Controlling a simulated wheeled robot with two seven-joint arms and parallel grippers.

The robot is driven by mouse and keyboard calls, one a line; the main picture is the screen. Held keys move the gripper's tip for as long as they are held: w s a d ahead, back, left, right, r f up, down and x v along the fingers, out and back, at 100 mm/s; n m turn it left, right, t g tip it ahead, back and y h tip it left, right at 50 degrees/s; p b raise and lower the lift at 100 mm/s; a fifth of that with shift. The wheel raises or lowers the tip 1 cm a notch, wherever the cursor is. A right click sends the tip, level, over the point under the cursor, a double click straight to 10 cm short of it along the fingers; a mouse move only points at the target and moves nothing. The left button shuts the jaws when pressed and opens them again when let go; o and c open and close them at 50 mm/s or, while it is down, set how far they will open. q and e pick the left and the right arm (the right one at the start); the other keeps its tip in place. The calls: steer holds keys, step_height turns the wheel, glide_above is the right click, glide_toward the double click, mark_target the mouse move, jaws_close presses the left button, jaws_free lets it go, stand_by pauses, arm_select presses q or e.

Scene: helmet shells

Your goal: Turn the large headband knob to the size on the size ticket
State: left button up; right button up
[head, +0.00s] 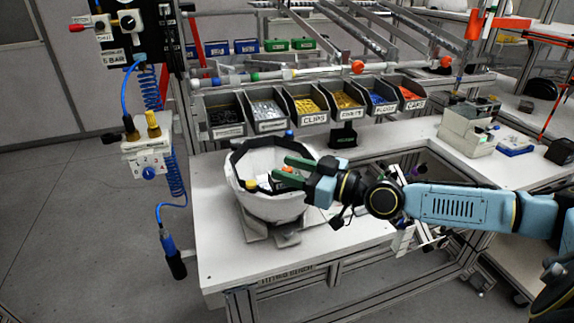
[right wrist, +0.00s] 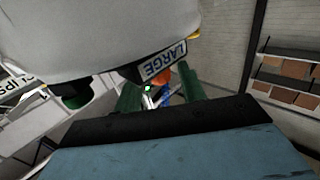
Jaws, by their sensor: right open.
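A white helmet shell (head: 262,207) sits open side up on the workbench, with a dark band along its rim. My right gripper (head: 281,168) reaches over the shell's right rim from the right, its green fingers apart. A small orange part (head: 291,169) shows between the fingers. A yellow knob (head: 251,185) and a blue knob (head: 289,134) sit at the rim. No size ticket is readable. My left gripper is out of view.
Labelled bins of small parts (head: 310,104) line the bench's back. A grey support (head: 285,238) is under the shell. A pneumatic panel with a blue coiled hose (head: 172,150) hangs at the left. The bench's front left (head: 215,255) is clear.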

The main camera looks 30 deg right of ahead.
steer(key=shift+w+a, duration=0.3)
steer(key=shift+w, duration=0.05)
